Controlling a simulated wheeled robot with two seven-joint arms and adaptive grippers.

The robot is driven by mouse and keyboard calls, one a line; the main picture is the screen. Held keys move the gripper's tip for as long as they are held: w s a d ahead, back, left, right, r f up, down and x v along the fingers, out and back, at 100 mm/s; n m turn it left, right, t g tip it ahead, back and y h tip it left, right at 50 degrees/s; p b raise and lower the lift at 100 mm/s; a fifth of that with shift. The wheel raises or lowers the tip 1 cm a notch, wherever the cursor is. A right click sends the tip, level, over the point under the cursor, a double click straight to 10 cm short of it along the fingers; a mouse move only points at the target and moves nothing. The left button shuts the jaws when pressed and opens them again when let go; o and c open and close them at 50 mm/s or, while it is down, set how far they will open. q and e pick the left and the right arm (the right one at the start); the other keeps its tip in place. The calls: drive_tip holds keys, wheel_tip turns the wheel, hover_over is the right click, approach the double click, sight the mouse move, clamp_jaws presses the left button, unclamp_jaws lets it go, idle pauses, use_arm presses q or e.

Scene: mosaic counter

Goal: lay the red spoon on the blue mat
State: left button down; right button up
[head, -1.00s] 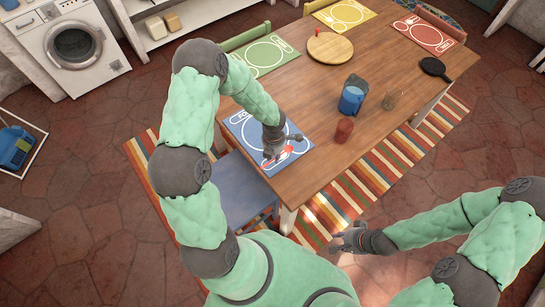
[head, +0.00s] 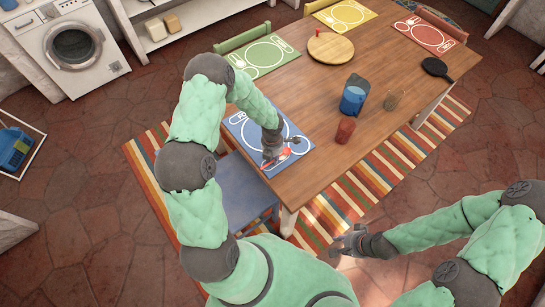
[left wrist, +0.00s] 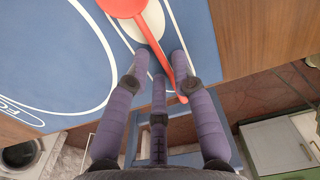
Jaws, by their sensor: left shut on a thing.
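The red spoon (head: 287,153) is at the near edge of the blue mat (head: 240,130), at the table's near left corner. In the left wrist view the spoon (left wrist: 122,8) has its bowl over a white outline printed on the blue mat (left wrist: 60,60), and its handle runs down between the fingers. My left gripper (head: 272,157) is shut on the handle, low over the mat; its fingers also show in the left wrist view (left wrist: 160,75). I cannot tell whether the spoon touches the mat. My right gripper (head: 347,242) is open and empty, away from the table.
A red cup (head: 345,130), a blue pitcher (head: 353,97) and a whisk (head: 392,101) stand or lie right of the mat. A round wooden board (head: 331,48) and a black pan (head: 436,68) are farther off. A blue chair (head: 247,188) stands by the mat's near side.

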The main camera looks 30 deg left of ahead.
sight(273, 159)
use_arm(q)
drive_tip(key=c, duration=1)
unclamp_jaws()
drive_tip(key=shift+f, duration=0.15)
drive_tip(key=shift+c, duration=0.2)
wheel_tip(273, 159, up, 12)
drive_tip(key=p, duration=0.8)
drive_tip(key=s+d+f+m+h, duration=0.2)
drive_tip(key=s+d+m, duration=0.6)
drive_tip(key=m, duration=0.6)
drive_tip(key=s+d+f+m+h, duration=0.2)
drive_tip(key=s+d+m, duration=0.7)
drive_tip(key=m, duration=0.6)
drive_tip(key=shift+d+f+m+b, duration=0.3)
drive_tip(key=shift+d+f, duration=0.3)
drive_tip(key=shift+f, duration=0.3)
